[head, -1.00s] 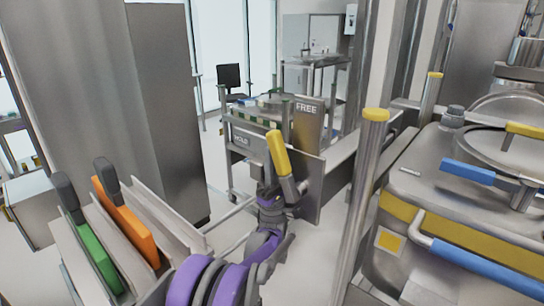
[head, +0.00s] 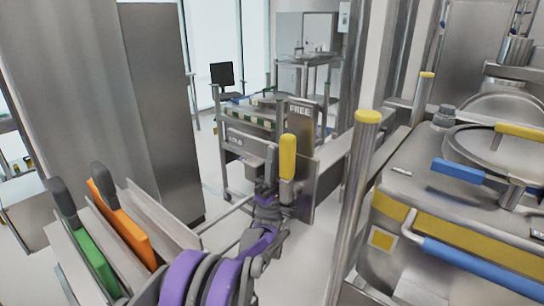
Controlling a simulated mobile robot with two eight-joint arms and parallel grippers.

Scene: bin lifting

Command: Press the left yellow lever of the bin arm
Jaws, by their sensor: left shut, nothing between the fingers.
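The yellow lever (head: 287,155) stands upright near the middle of the head view, in front of the plate marked FREE (head: 300,108). A plate marked HOLD (head: 238,141) is to its left. My left gripper (head: 267,188), on the purple and grey arm, is shut with nothing between its fingers. It is low and just left of the lever's lower part. I cannot tell whether it touches the lever. My right gripper is not in view.
A steel post with a yellow cap (head: 367,117) stands right of the lever. A steel bin (head: 400,180) with blue and yellow handles fills the right side. A tall steel cabinet (head: 110,90) is behind.

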